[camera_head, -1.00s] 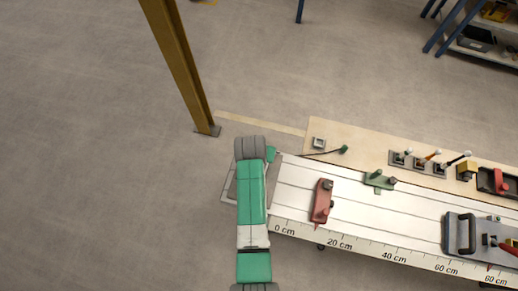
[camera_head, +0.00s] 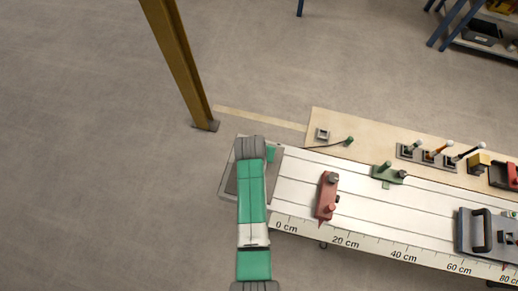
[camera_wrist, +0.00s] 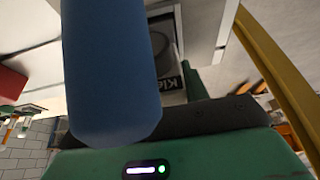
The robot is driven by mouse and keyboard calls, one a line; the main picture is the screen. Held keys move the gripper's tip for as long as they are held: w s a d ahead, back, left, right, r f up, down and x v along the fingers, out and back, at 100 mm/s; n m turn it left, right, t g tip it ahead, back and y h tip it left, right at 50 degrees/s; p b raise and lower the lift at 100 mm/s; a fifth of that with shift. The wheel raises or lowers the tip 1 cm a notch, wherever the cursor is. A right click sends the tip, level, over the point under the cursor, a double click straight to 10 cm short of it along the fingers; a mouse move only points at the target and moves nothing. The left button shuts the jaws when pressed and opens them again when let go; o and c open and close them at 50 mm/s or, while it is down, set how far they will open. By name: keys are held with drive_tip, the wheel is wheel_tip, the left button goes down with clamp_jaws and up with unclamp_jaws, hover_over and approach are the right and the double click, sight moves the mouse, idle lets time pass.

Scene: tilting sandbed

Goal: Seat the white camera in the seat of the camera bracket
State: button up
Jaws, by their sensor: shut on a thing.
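My gripper (camera_wrist: 165,130) shows in the wrist view as a green body with a dark bar. Its fingertips are hidden. A blue cylindrical thing (camera_wrist: 112,70) with a rounded lower end stands in front of the dark bar, close to the lens; it appears to be what my gripper is shut on. In the head view my green and grey arm covers the gripper, above the left end of the long white bed (camera_head: 300,190). I cannot make out the white camera or its bracket for certain in either view.
A red clamp-like part (camera_head: 327,196) and a green one (camera_head: 388,174) stand on the bed. A small grey square part (camera_head: 322,134) lies on the wooden strip behind. A grey handled unit (camera_head: 480,232) is at the right. A yellow post (camera_head: 182,60) rises at the left.

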drive_tip(key=o, duration=1.4)
drive_tip(key=shift+c, duration=0.2)
drive_tip(key=p+v, duration=0.1)
drive_tip(key=v, duration=0.6)
drive_tip(key=shift+s+r, duration=0.15)
drive_tip(key=shift+r, duration=0.2)
